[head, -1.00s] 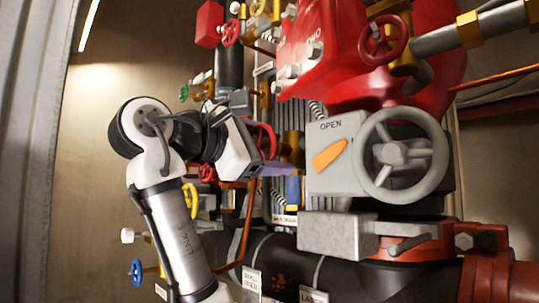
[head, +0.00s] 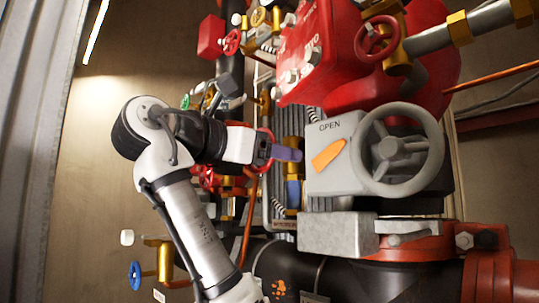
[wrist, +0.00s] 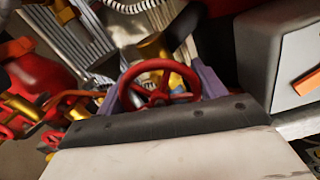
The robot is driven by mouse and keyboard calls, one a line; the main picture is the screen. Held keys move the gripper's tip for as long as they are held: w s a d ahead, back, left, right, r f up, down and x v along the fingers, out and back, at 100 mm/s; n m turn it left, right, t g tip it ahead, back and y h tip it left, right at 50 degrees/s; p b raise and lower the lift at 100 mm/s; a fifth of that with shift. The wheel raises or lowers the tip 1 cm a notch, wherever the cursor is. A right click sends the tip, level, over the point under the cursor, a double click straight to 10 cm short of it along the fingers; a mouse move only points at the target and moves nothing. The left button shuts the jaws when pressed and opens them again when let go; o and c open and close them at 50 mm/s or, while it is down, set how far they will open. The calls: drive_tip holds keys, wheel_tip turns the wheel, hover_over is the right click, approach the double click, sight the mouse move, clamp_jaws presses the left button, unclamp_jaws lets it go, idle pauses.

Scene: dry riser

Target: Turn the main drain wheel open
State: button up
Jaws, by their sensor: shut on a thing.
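A red spoked handwheel (wrist: 160,92) on a brass valve body (wrist: 158,50) sits between my purple fingers in the wrist view. My gripper (wrist: 162,84) is shut on this red wheel, with one finger at each side of its rim. In the head view my gripper (head: 290,154) points right, just left of the grey gearbox. I see no readable label naming this wheel.
A grey gearbox (head: 340,178) marked OPEN, with an orange pointer (head: 328,155) and a large grey handwheel (head: 397,150), stands close right of my gripper. Red housings (head: 320,60) hang above. A black pipe (head: 390,265) runs below. The wall at left is clear.

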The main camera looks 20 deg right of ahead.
idle(0.6)
drive_tip(key=o, duration=1)
drive_tip(key=shift+a, duration=0.1)
drive_tip(key=b+v, duration=0.6)
drive_tip(key=v, duration=0.7)
drive_tip(key=shift+s+a, duration=0.1)
drive_tip(key=shift+a, duration=0.2)
